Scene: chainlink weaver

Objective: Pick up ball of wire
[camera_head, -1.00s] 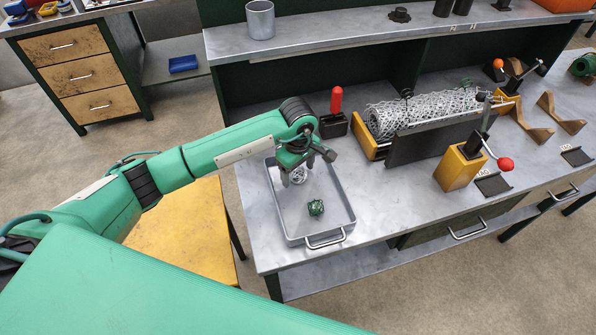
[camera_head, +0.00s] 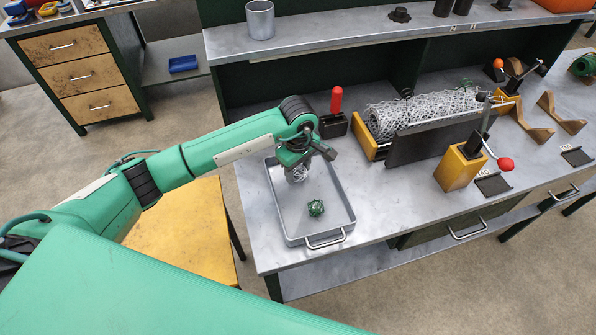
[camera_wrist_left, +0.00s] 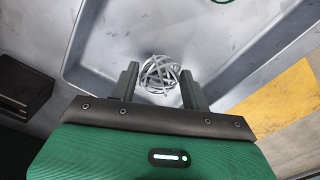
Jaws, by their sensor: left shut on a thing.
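A silver ball of wire (camera_wrist_left: 160,74) sits between the two fingers of my left gripper (camera_wrist_left: 160,80) in the left wrist view. The gripper is shut on it. In the head view the ball of wire (camera_head: 297,174) shows just below the left gripper (camera_head: 296,165), over the back left part of a grey metal tray (camera_head: 349,208). I cannot tell whether the ball is clear of the tray floor. A green ball of wire (camera_head: 316,208) lies in the tray, apart from the gripper. My right gripper is not in view.
The tray stands on a grey workbench (camera_head: 375,215). A red-handled tool in a dark block (camera_head: 334,122) stands behind it. A yellow-framed machine with a roll of wire mesh (camera_head: 425,110) and a lever with a red knob (camera_head: 505,164) stand to the right.

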